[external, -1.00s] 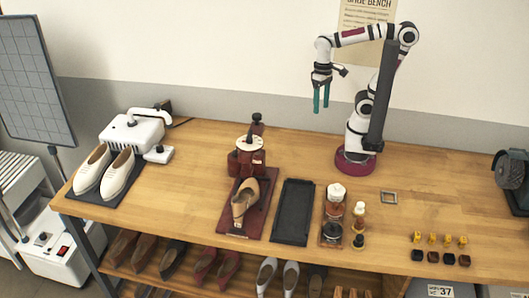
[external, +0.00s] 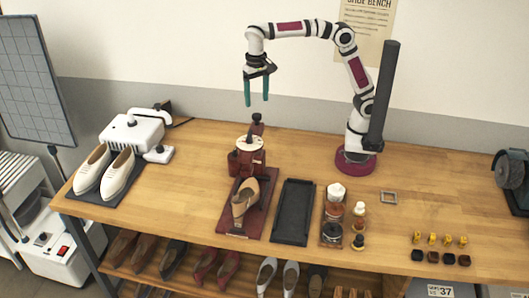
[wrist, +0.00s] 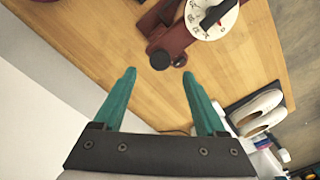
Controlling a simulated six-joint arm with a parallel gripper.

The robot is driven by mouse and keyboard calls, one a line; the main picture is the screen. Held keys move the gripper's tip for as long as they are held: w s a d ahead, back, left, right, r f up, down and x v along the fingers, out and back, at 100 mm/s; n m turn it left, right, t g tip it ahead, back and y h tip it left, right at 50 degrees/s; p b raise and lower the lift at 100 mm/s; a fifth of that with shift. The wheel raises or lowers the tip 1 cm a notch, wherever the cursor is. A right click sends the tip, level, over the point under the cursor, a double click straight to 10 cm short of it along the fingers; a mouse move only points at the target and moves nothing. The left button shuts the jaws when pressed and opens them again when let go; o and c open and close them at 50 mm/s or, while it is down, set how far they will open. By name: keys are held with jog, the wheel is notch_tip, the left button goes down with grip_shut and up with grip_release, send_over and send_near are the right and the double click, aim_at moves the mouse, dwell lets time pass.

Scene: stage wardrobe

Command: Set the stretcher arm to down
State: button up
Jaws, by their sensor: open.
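The dark red shoe stretcher (external: 238,168) stands on the bench with a white dial (external: 250,143) on top and a tan shoe (external: 243,198) at its front. Its arm ends in a black knob (external: 257,118) at the back, just behind the dial. In the wrist view the knob (wrist: 160,60) shows between my fingertips, with part of the dial (wrist: 212,18) beyond. My gripper (external: 256,103) is open and empty, its teal fingers pointing down above the knob, apart from it. I cannot tell the arm's exact tilt.
A black tray (external: 293,212) and a wooden rack of bottles (external: 332,217) stand to the right of the stretcher. White shoes (external: 92,168) and a white machine (external: 133,132) are at the left. The bench behind the tray is clear.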

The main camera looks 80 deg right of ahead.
aim_at(257, 115)
notch_tip(257, 115, down, 6)
jog(key=shift+f, duration=0.15)
grip_shut()
dwell(0.4)
dwell(1.0)
